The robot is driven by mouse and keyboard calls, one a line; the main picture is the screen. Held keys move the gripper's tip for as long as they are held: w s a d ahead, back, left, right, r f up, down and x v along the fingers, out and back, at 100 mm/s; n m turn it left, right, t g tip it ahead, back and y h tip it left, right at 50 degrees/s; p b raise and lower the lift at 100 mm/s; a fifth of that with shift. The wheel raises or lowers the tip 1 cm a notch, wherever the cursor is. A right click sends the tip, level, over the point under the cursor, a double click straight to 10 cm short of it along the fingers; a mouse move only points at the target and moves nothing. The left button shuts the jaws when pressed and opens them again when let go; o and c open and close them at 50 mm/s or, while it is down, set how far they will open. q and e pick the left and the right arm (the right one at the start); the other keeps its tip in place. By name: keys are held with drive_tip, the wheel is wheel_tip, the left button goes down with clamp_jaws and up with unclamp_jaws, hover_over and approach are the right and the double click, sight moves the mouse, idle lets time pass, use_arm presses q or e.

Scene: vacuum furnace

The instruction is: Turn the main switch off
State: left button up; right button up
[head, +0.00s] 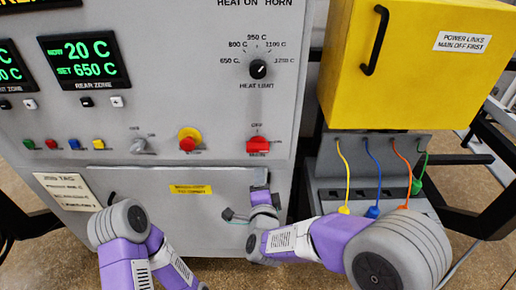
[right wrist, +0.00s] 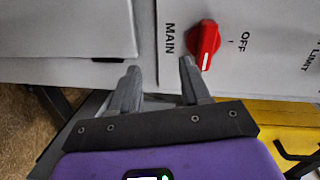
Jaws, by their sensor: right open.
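The red main switch (head: 258,144) is on the grey furnace panel, with OFF above it and MAIN below. In the right wrist view the red knob (right wrist: 205,44) has its white mark pointing sideways, away from the OFF label. My right gripper (head: 245,195) is below the switch in the head view, apart from it. In the right wrist view its two fingers (right wrist: 160,78) are spread with nothing between them, and the knob lies just beyond the one nearer it. My left arm shows at the lower left, its gripper out of sight.
A red and yellow button (head: 188,139) and a grey rotary switch (head: 139,146) sit left of the main switch. The black heat limit knob (head: 258,69) is above. At right are a yellow box (head: 415,75) and several coloured cables above a grey socket unit.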

drive_tip(key=m+t, duration=0.1)
drive_tip(key=m, duration=0.1)
approach(258, 151)
drive_tip(key=w, duration=0.2)
drive_tip(key=shift+h, duration=0.3)
drive_tip(key=w, duration=0.7)
drive_tip(key=shift+w+a+f, duration=0.15)
drive_tip(key=shift+w+f, duration=0.05)
drive_tip(key=shift+w, duration=0.15)
drive_tip(key=shift+c, duration=0.2)
drive_tip(key=shift+s, duration=0.1)
clamp_jaws()
